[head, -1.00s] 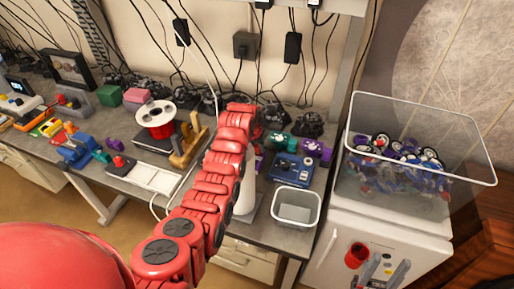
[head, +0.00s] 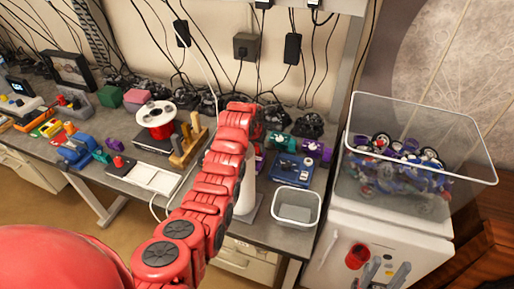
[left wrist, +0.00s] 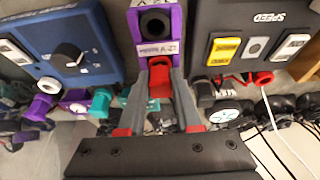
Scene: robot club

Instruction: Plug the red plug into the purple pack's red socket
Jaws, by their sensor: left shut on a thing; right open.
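The purple pack (left wrist: 165,20) is at the top middle of the left wrist view, with a dark round opening and a white label. In the head view only a sliver of purple (head: 259,162) shows beside my red arm. My left gripper (left wrist: 160,85) is shut on the red plug (left wrist: 159,77), at the lower end of the pack. I cannot tell whether the plug is seated. No separate red socket is clear. My arm hides the left gripper in the head view.
A blue device with a knob (left wrist: 82,50) and a dark SPEED box (left wrist: 235,18) flank the pack closely. A grey bin (head: 297,207) stands at the bench's front edge.

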